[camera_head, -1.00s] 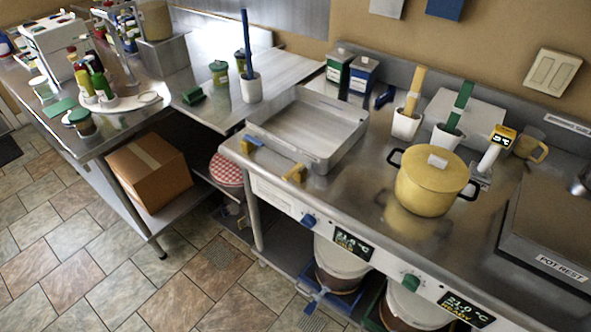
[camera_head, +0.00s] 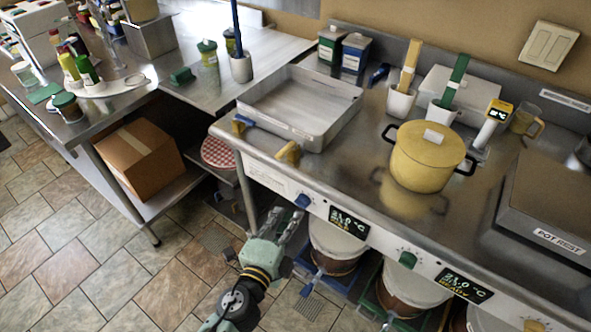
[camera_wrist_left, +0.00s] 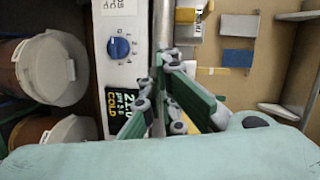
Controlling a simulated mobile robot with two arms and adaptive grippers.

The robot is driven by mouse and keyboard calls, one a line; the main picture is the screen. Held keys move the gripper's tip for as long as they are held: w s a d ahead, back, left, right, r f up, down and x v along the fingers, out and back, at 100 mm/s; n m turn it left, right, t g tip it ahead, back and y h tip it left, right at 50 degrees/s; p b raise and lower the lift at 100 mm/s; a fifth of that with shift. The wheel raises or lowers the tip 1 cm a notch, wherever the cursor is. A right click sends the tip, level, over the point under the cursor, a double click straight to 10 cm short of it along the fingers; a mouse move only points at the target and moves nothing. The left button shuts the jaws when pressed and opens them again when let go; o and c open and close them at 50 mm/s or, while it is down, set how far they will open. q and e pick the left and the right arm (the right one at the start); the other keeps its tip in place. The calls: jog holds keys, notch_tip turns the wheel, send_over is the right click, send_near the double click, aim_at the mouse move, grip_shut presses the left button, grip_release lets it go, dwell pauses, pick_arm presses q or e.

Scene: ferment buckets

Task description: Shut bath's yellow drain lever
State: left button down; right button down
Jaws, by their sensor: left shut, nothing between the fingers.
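The metal bath (camera_head: 300,105) is a shallow rectangular basin on the steel counter. A yellow lever (camera_head: 288,153) sticks out at its front right, by the counter's front edge. My left gripper (camera_head: 294,216) is shut and empty, in front of the counter, below the yellow lever and near the blue dial (camera_head: 302,201). My right gripper is not in view.
A yellow pot (camera_head: 428,158) stands on the counter right of the bath. A display (camera_head: 349,222) and a green knob (camera_head: 407,260) are on the front panel. A cardboard box (camera_head: 138,158) sits on the left shelf. Open floor lies at left.

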aim_at(287, 151)
pick_arm(q)
notch_tip(287, 151, up, 6)
jog(key=d+m+t+h, duration=0.1)
jog(key=shift+s+d+m, duration=0.15)
jog(key=shift+d+m, duration=0.2)
jog(key=shift+m, duration=0.05)
jog(key=w, duration=0.7)
jog(key=w+d, duration=0.1)
jog(key=w, duration=0.3)
jog(key=shift+w+f+p, duration=0.1)
jog(key=shift+w+p, duration=0.25)
jog(key=shift+p, duration=0.05)
jog(key=shift+a+m+g+h+b, duration=0.5)
jog(key=shift+a+m+h+b, duration=0.15)
jog(key=shift+h, duration=0.45)
